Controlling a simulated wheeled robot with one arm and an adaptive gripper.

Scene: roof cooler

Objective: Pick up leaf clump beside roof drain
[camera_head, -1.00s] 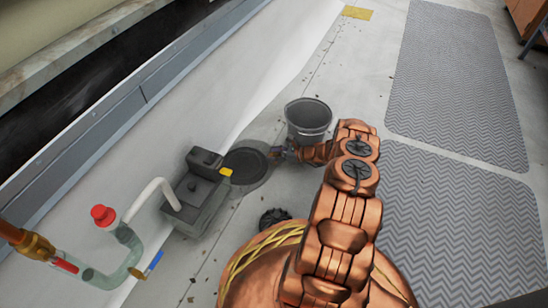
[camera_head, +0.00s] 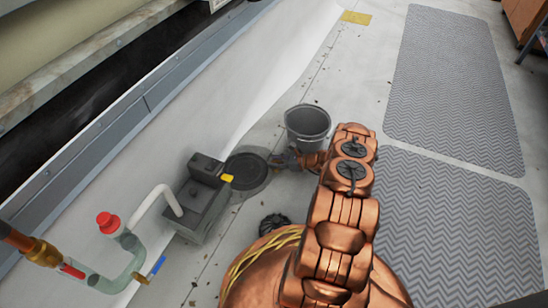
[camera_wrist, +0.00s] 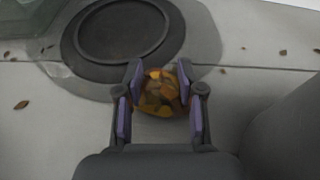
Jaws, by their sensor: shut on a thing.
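The leaf clump (camera_wrist: 160,92), brown and orange, is between the two fingers of my gripper (camera_wrist: 162,95) in the wrist view. My gripper is shut on it, with a pad against each side. The round dark roof drain (camera_wrist: 122,30) lies just beyond the clump. In the head view the drain (camera_head: 246,172) is left of my gripper (camera_head: 280,160), which is small and partly hidden by my arm. The clump cannot be made out in the head view. Whether it touches the roof is hard to tell.
A grey bucket (camera_head: 307,124) stands just behind my gripper. A dark grey pump box (camera_head: 203,205) with a white pipe sits left of the drain. Grey ribbed mats (camera_head: 455,80) lie to the right. Scattered leaves (camera_wrist: 21,105) dot the pale roof.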

